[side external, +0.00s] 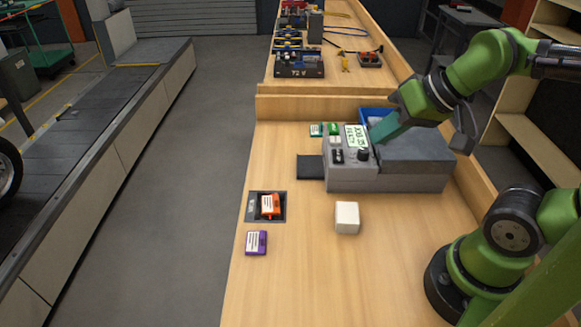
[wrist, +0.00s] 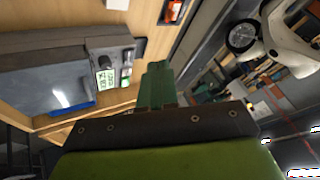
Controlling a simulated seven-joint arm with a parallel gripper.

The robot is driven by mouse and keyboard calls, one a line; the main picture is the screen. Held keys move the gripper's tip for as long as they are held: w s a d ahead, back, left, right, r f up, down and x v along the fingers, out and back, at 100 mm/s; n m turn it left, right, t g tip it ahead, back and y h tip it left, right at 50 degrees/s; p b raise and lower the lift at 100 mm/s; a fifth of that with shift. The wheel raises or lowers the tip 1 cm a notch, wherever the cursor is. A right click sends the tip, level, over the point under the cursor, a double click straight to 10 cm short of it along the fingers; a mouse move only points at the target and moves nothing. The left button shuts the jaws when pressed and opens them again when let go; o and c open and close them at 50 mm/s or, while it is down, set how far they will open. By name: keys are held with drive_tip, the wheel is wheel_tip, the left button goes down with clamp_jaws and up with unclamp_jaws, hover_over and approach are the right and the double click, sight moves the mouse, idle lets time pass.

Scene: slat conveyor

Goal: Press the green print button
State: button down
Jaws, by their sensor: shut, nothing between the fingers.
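The grey printer (side external: 345,181) stands on the wooden bench, with a lit green-white screen (side external: 356,137) on its control panel. A green piece, which looks like the print button (side external: 334,128), sits left of the screen at the panel's back edge. The screen also shows in the wrist view (wrist: 105,78), with small green parts beside it. My gripper (side external: 374,138) has its teal fingers shut and empty, just right of the screen above the printer. Its fingertips show in the wrist view (wrist: 158,66). I cannot tell the exact height of the tips, but no contact with the button shows.
A blue bin (side external: 376,114) stands behind the printer. A white cube (side external: 347,217), a purple box (side external: 256,242) and an orange box (side external: 270,206) in a dark recess lie in front. A teal box (side external: 317,129) lies beside the panel. The front bench is mostly clear.

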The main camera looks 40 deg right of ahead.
drive_tip(key=w+d+f+m+g, duration=0.2)
drive_tip(key=w+d+f+m, duration=0.2)
drive_tip(key=w+d+m, duration=0.45)
drive_tip(key=m+t+y, duration=0.2)
drive_tip(key=m+t, duration=0.1)
drive_tip(key=m, duration=0.6)
hover_over(337, 128)
drive_tip(key=shift+f, duration=0.1)
drive_tip(key=shift+f, duration=4.4)
drive_tip(key=shift+f, duration=0.1)
drive_tip(key=shift+f, duration=0.3)
